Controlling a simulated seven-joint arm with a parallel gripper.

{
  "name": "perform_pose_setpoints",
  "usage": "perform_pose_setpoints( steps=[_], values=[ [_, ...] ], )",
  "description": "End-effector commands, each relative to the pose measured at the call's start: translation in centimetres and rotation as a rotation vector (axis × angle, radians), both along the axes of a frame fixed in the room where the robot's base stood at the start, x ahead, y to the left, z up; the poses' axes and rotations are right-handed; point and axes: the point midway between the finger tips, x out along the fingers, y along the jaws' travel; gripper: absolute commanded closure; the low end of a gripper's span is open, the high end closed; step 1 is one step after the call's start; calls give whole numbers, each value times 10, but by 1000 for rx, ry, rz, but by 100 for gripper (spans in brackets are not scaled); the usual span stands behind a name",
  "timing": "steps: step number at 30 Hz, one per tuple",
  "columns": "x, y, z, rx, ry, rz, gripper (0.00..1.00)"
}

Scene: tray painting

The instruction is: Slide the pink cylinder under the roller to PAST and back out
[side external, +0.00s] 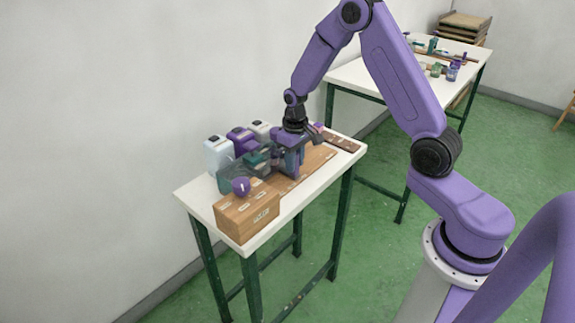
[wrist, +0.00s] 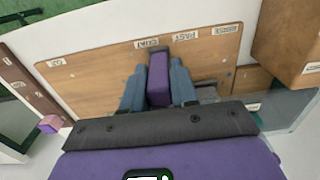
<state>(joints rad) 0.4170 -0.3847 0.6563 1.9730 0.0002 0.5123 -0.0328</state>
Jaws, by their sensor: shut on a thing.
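My gripper (wrist: 157,66) is shut on an upright-looking purple block (wrist: 158,82), with a blue finger on each side of it. The block is over the wooden board (wrist: 95,77), by the labels COAT and PAST. In the side view my gripper (side external: 290,158) reaches down over the board (side external: 318,158), and the arm partly hides what it holds. A small pink piece (wrist: 50,123) shows at the left of the wrist view, apart from my fingers, and at the far end in the side view (side external: 319,127). Its cylinder shape is unclear. I cannot make out the roller.
A wooden box (side external: 247,215) stands at the table's near end, with a purple ball (side external: 240,186) beside it. White and purple containers (side external: 218,152) line the wall side. A grey see-through panel (wrist: 285,112) is close on the right. A dark brown strip (side external: 341,142) lies at the far end.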

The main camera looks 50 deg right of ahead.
Motion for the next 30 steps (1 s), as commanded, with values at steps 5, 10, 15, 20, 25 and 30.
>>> perform_pose_setpoints(
  steps=[5,10,15,20,25,30],
  values=[
    [0,-45,1,-1,-1,-8,100],
    [0,-86,0,-1,0,-6,100],
    [0,-120,1,-1,-1,-6,100],
    [0,-143,1,-1,-1,-4,100],
    [0,-155,1,-1,-1,-1,100],
    [0,-160,1,-2,-2,-2,100]
  ],
)
